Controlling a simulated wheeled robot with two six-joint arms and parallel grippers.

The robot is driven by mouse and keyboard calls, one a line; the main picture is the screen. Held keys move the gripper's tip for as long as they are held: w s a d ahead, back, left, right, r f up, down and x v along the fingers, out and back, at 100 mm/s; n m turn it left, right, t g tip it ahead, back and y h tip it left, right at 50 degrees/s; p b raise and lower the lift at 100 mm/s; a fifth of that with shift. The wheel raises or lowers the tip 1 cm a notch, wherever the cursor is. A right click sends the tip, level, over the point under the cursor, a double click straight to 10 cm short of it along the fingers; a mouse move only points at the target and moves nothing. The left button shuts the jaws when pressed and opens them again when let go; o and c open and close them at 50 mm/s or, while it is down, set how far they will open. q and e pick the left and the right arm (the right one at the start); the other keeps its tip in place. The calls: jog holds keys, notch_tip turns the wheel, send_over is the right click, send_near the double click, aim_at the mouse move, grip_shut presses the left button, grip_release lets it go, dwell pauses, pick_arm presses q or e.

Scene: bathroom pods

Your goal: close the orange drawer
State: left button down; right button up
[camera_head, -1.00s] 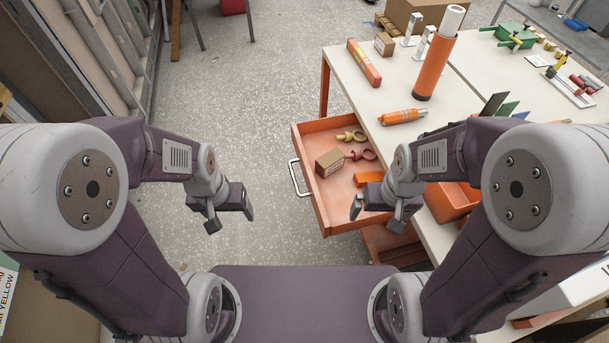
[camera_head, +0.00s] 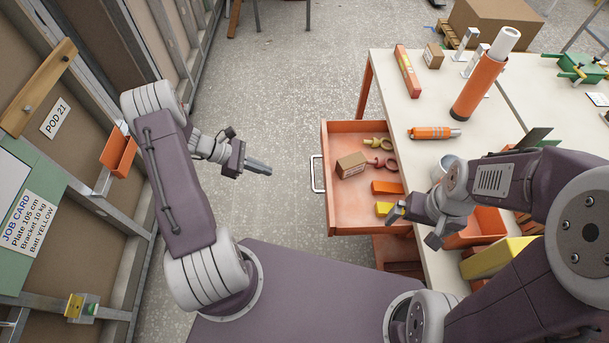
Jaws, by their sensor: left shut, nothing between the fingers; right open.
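The orange drawer (camera_head: 345,213) stands pulled out to the left from under the white table. Its white handle (camera_head: 318,173) is on its left front face. Inside lie a small cardboard box (camera_head: 351,165), a yellow and a red ring-ended part, an orange block and a yellow piece. My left gripper (camera_head: 262,168) is shut and empty, over the floor to the left of the handle and apart from it, with its fingers pointing right. My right gripper (camera_head: 403,222) is open above the drawer's near right corner; whether it touches anything there I cannot tell.
The white table (camera_head: 435,92) bears an orange tube (camera_head: 478,88), an orange cylinder (camera_head: 434,133) and an orange bin (camera_head: 484,222). A wall with a job card (camera_head: 28,222) and a small orange bin (camera_head: 118,152) is at left. The floor left of the drawer is clear.

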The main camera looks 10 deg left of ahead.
pick_arm(q)
jog(key=d+r+p+x, duration=0.1)
jog(key=r+x, duration=0.1)
jog(key=x, duration=1)
jog(key=shift+w+d+p, duration=0.35)
jog(key=shift+d+p, duration=0.05)
jog(key=shift+d, duration=0.2)
